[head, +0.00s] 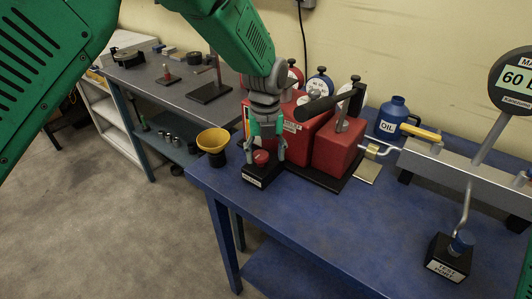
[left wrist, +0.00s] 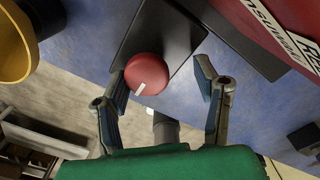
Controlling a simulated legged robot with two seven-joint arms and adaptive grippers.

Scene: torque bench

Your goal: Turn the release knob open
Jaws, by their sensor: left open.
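The release knob (head: 261,157) is a round red knob on a black block (head: 262,174) at the left front of the blue bench. My left gripper (head: 266,152) points down over it, open. In the left wrist view the red knob (left wrist: 147,73) has a white mark on its lower edge. The open fingers of my left gripper (left wrist: 166,88) stand on both sides of it; the left finger is close to the knob and the right one is farther off. I cannot tell whether either touches. My right gripper is not in view.
Red pump housings (head: 338,150) stand right behind the knob block. A yellow funnel (head: 213,140) is close on its left. The bench's front middle is clear.

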